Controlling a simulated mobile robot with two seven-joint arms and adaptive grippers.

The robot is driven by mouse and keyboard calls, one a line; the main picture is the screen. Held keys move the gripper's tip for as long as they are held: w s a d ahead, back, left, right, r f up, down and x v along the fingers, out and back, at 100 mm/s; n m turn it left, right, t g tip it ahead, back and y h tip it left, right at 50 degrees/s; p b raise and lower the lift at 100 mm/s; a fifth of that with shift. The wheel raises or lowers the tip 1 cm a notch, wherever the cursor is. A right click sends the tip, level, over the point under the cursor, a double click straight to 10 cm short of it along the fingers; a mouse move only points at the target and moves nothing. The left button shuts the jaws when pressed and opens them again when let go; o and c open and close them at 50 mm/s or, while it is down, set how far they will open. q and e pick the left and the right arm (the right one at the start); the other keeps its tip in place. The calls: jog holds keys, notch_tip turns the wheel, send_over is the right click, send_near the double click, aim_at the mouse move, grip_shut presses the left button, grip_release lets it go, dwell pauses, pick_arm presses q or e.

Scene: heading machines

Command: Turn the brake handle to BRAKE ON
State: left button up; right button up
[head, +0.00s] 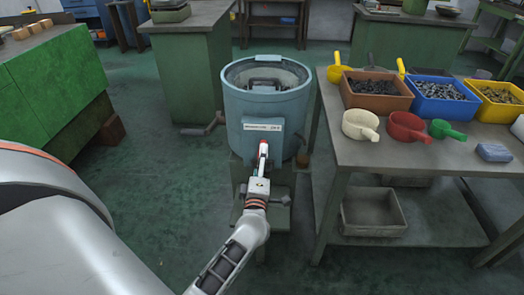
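A blue-grey round drum machine (236,108) with an open top stands in the middle on a dark green base. A pale label plate (263,126) is on its front; its small lettering is too blurred to read surely. My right gripper is out of view.
A table (345,151) at the right holds several bins of metal parts, including a brown one (375,91), scoops and a grey box (373,212) on its lower shelf. A green bench (60,80) is at the left. Floor (150,180) between bench and drum is clear.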

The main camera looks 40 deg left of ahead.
pick_arm(q)
jog(key=shift+b+x, duration=0.45)
jog(key=shift+x, duration=2.8)
jog(key=shift+d, duration=0.1)
jog(key=c, duration=1.1)
